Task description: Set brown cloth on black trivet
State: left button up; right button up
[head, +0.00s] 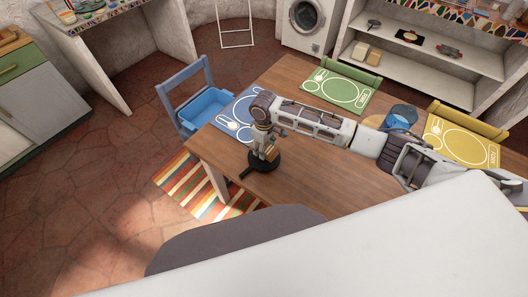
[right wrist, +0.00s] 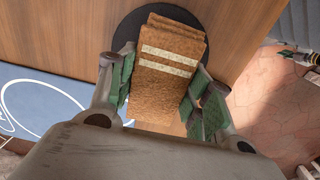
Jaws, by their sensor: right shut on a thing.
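The brown cloth (right wrist: 170,92), a folded stack with two pale stripes, is between the green-padded fingers of my right gripper (right wrist: 165,100), which is shut on it. A small part of the cloth (head: 271,153) shows under the gripper in the head view. The round black trivet (right wrist: 128,28) is behind the cloth in the right wrist view. In the head view the trivet (head: 258,166) lies on the wooden table near its left corner, below my right gripper (head: 266,148). The cloth is over the trivet; I cannot tell if they touch. My left gripper is out of view.
The wooden table (head: 310,185) has blue (head: 238,112), green (head: 338,91) and yellow (head: 462,142) placemats. A blue container (head: 401,117) stands partly behind my right arm. The front tabletop is clear.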

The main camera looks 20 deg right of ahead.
jog(key=shift+f, duration=1.7)
jog(key=shift+f, duration=0.15)
jog(key=o, duration=1)
notch_tip(320, 180, up, 12)
jog(key=shift+r, duration=0.15)
